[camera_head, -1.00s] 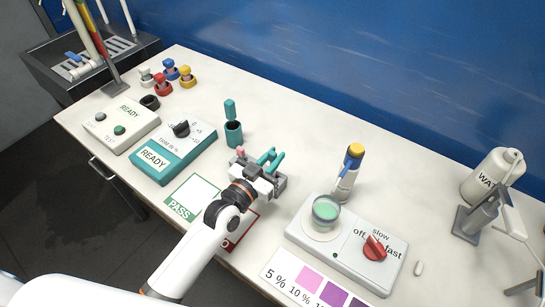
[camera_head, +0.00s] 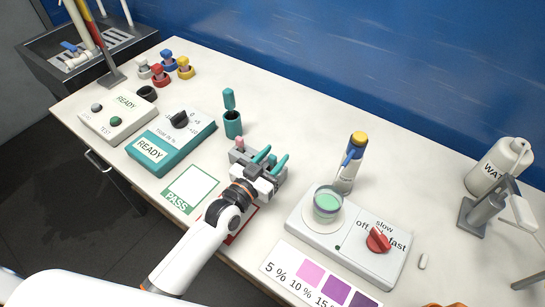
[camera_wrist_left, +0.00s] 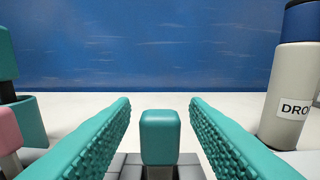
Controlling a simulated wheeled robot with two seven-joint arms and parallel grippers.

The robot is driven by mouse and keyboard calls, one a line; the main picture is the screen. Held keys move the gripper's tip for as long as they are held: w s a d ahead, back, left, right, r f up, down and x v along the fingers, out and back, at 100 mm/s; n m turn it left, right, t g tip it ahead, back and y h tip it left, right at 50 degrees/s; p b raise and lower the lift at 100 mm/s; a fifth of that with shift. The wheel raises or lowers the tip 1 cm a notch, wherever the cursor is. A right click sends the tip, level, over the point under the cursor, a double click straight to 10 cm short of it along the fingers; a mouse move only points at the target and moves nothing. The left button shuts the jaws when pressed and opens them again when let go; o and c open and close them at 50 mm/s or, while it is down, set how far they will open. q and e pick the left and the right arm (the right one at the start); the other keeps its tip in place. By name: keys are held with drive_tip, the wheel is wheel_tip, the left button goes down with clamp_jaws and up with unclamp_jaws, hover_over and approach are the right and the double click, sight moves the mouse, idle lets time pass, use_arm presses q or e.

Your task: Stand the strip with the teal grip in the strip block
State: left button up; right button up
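The grey strip block (camera_head: 240,157) stands on the bench in the head view, with a pink-gripped strip (camera_head: 240,144) upright at its far left end. The teal-gripped strip (camera_wrist_left: 160,138) stands upright in the block in the left wrist view, its pale lower part entering the block. My left gripper (camera_head: 271,160) has its teal fingers on either side of this strip, with a visible gap on both sides. It is open and holds nothing. The pink grip also shows in the left wrist view (camera_wrist_left: 8,132). The slot opening is partly hidden. My right gripper is out of view.
A teal cup with a teal-handled tool (camera_head: 232,122) stands behind the block. A drop bottle (camera_head: 346,170) and a stirrer (camera_head: 350,240) with a dish of green liquid are to the right. A PASS card (camera_head: 190,190) and a teal meter (camera_head: 170,145) lie left.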

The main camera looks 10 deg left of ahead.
use_arm(q)
drive_tip(key=shift+s+a+f, duration=0.15)
drive_tip(key=shift+s+a, duration=0.05)
drive_tip(key=shift+s, duration=0.25)
drive_tip(key=b+v, duration=0.1)
drive_tip(key=v, duration=0.9)
drive_tip(key=shift+s+a+b, duration=0.1)
drive_tip(key=shift+s+b, duration=0.1)
drive_tip(key=shift+b, duration=0.2)
drive_tip(key=shift+s+a, duration=0.1)
drive_tip(key=shift+s, duration=0.15)
